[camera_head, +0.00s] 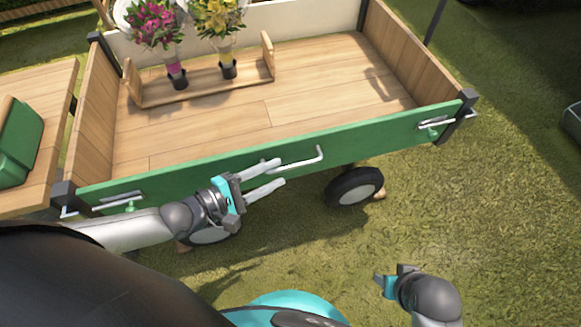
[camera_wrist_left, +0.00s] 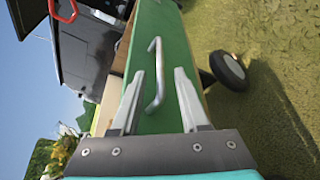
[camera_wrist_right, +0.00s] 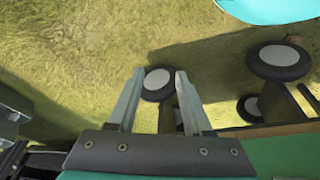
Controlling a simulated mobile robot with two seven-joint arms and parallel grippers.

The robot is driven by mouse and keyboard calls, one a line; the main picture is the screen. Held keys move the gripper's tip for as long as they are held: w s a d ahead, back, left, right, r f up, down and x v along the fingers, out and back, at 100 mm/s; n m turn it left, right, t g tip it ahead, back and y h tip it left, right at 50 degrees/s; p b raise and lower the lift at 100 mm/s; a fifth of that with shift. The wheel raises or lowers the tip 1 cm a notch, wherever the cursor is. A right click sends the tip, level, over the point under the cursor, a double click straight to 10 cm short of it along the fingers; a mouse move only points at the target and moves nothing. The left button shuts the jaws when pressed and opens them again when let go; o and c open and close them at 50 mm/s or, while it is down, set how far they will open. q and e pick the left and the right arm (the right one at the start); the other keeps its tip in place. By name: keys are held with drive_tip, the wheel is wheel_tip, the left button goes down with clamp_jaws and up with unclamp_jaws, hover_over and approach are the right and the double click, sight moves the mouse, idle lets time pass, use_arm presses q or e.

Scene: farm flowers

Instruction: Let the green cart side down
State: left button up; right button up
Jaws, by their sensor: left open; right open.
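The green cart side (camera_head: 375,138) stands upright along the near edge of the wooden cart bed. A silver bar handle (camera_head: 318,158) is fixed at its middle; the handle also shows in the left wrist view (camera_wrist_left: 156,75). Silver latches with green tabs sit at its left end (camera_head: 128,205) and right end (camera_head: 432,129). My left gripper (camera_head: 282,174) is open, its fingers pointing at the handle; the handle shows between and ahead of the fingers in the left wrist view. My right gripper (camera_head: 378,279) is low over the grass; its fingers show open and empty in the right wrist view (camera_wrist_right: 155,88).
Two wrapped bouquets, pink (camera_head: 155,25) and yellow (camera_head: 222,20), stand in a wooden holder (camera_head: 200,85) on the cart bed. A wooden table (camera_head: 50,95) with a green crate (camera_head: 20,140) is at the left. A black wheel (camera_head: 354,187) is below the side.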

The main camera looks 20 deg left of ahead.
sight(290, 165)
use_arm(q)
drive_tip(key=b+x, duration=0.1)
drive_tip(key=x, duration=0.2)
drive_tip(key=shift+w+d+f, duration=0.15)
drive_tip(key=shift+w+d, duration=0.1)
drive_tip(key=shift+b+x, duration=0.3)
drive_tip(key=shift+x, duration=0.55)
use_arm(e)
drive_tip(key=shift+t, duration=0.3)
drive_tip(key=shift+w+r, duration=0.2)
drive_tip(key=shift+r, duration=0.85)
drive_tip(key=shift+w+r, duration=0.15)
drive_tip(key=shift+r, duration=0.85)
use_arm(q)
clamp_jaws()
